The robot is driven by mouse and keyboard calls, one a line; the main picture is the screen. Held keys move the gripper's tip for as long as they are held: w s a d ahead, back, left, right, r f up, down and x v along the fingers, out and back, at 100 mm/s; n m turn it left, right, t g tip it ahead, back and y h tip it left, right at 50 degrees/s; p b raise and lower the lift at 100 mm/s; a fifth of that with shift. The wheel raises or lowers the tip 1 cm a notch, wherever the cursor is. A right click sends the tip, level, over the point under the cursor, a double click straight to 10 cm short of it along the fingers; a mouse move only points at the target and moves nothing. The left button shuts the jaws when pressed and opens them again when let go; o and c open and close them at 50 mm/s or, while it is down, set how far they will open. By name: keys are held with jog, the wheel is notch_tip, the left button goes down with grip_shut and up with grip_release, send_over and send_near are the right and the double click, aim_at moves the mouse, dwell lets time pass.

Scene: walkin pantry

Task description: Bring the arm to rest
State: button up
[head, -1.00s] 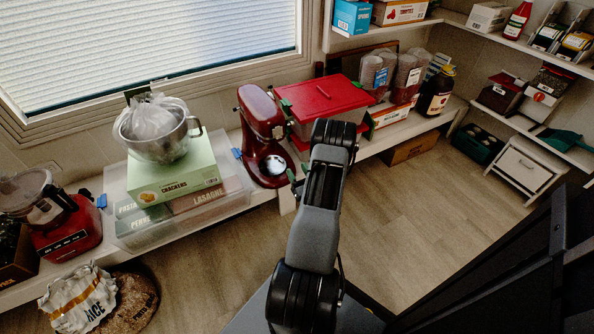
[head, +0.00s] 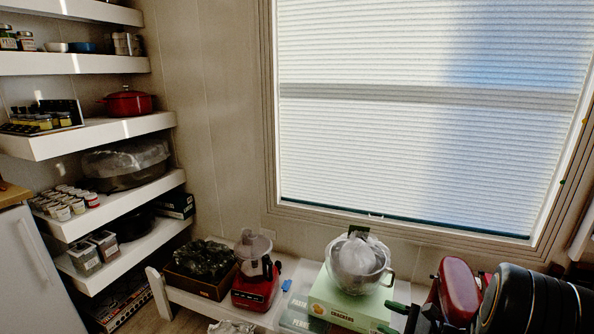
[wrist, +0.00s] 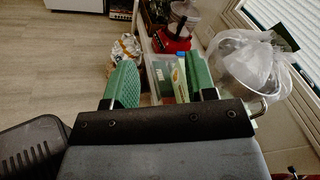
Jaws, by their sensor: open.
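My gripper (wrist: 160,78) shows in the wrist view with its two green fingers wide apart and nothing between them. In the head view my arm fills the lower right corner, and the green fingertips (head: 392,317) show beside the green crackers box (head: 345,303). A metal bowl (head: 358,265) with a clear plastic bag in it stands on that box. In the wrist view the bowl (wrist: 256,75) is just right of the right finger. I cannot tell the exact gap between finger and bowl.
A red food processor (head: 256,285) and a box of dark items (head: 202,270) stand on the low bench. A red stand mixer (head: 458,290) is close to my arm. Loaded shelves (head: 100,135) fill the left. Open floor (wrist: 60,75) shows at left in the wrist view.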

jog(key=s+a+r+n+g+h+p, duration=0.2)
jog(key=s+a+r+n+g+p, duration=0.25)
jog(key=r, duration=0.25)
jog(key=s+a+r+n+g+h+p, duration=0.2)
jog(key=s+a+r+n+g+p, duration=0.2)
jog(key=a+r+n+g, duration=0.25)
jog(key=s+d+r+n+t+h+p, duration=0.1)
jog(key=s+r+n+t+h+p, duration=0.1)
jog(key=r+n+h+p, duration=0.2)
jog(key=s+d+r+n+t+h+p, duration=0.1)
jog(key=r+n+h+p, duration=0.4)
jog(key=r, duration=0.5)
jog(key=shift+s+d+t+h+p, duration=0.3)
jog(key=shift+s+t, duration=0.2)
jog(key=shift+s, duration=0.3)
jog(key=shift+r, duration=0.1)
